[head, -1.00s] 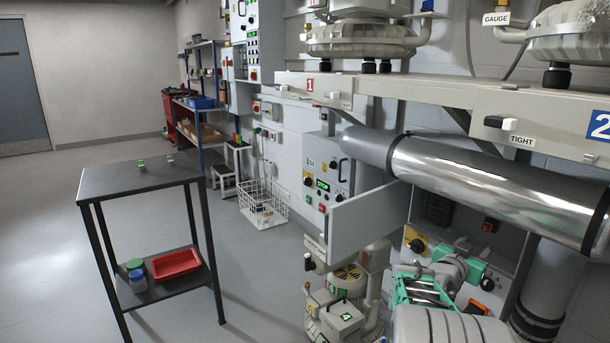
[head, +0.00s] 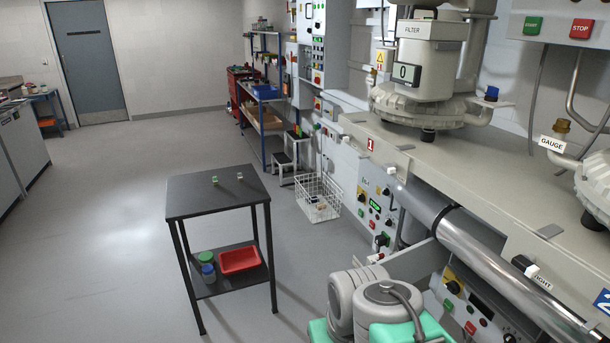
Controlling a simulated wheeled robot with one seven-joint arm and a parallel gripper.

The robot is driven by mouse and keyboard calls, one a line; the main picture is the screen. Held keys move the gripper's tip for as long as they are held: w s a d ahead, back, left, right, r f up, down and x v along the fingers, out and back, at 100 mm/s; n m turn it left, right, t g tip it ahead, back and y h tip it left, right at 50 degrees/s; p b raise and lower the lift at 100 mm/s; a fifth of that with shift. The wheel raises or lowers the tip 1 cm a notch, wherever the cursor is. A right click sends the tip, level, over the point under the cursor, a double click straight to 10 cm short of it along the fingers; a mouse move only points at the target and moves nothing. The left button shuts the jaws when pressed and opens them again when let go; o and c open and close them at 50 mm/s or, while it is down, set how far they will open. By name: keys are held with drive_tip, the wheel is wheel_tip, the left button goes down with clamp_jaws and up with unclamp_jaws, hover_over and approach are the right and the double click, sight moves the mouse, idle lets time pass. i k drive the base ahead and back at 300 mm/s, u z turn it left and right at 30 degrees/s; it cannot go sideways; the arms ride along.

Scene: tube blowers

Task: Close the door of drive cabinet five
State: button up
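A drive cabinet (head: 480,318) with a yellow-and-black rotary switch (head: 453,287) and a red button shows low at the right, below the silver pipe. I cannot read a number on it. A pale grey panel (head: 412,266), which looks like its open door, stands out from the wall left of the switch. The panel is partly hidden behind my arm, so its exact angle cannot be told. My arm's grey and teal links fill the bottom middle, in front of the panel and cabinet. My gripper's fingers do not show.
A thick silver pipe (head: 490,263) runs along the wall under the bench (head: 440,168). Another control cabinet (head: 377,203) is further back. A black table (head: 205,199) stands left of my arm, and a wire basket (head: 318,197) lies behind it. The floor at left is clear.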

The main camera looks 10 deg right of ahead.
sight(413, 264)
drive_tip(key=u, duration=0.3)
drive_tip(key=i, duration=2.1)
drive_tip(key=z, duration=3.1)
drive_tip(key=k, duration=0.35)
drive_tip(key=u, duration=2.2)
